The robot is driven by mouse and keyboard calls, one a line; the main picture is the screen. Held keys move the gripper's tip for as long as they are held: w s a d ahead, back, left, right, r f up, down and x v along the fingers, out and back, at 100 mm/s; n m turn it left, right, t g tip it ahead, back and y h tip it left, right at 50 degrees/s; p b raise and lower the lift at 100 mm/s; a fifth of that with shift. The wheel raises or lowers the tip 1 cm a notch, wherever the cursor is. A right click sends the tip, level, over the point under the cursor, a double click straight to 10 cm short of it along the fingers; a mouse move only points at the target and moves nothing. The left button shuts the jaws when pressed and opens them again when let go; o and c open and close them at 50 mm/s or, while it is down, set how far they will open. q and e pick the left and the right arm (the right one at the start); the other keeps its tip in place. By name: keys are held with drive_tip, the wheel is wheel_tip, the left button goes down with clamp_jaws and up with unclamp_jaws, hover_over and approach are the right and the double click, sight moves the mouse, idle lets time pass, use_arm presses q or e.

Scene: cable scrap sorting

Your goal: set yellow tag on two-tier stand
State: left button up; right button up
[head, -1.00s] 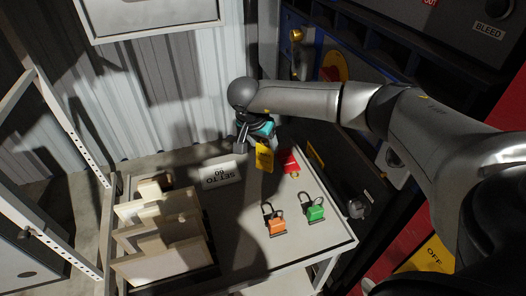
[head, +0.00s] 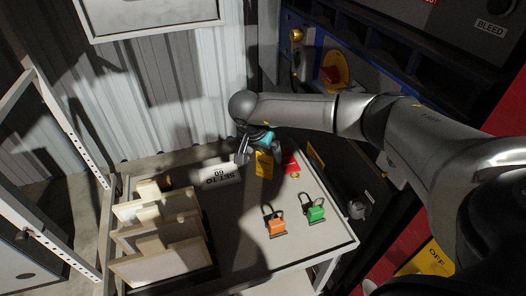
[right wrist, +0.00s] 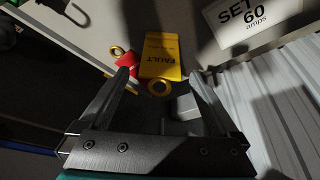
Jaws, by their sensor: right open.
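The yellow tag (head: 263,164), marked FAULT, is at the far side of the grey table top (head: 252,200). In the right wrist view the tag (right wrist: 162,55) lies just beyond the fingertips, its ringed hole near the gap between them. A grey stepped block (right wrist: 184,107) shows beneath the gap, partly hidden; it may be the two-tier stand. I cannot tell whether the tag touches it. My right gripper (head: 245,153) is open, with its fingers (right wrist: 158,78) apart on either side of the tag's ringed end. My left gripper is out of view.
A red tag (head: 290,162) lies close right of the yellow one. A white SET TO 60 sign (head: 220,173) is to the left. Orange (head: 277,227) and green padlocks (head: 316,213) sit nearer. A wooden rack (head: 160,235) fills the table's left side.

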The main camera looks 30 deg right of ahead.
drive_tip(key=shift+r, duration=0.2)
drive_tip(key=p+v, duration=0.2)
drive_tip(key=v, duration=1)
drive_tip(key=shift+d, duration=0.1)
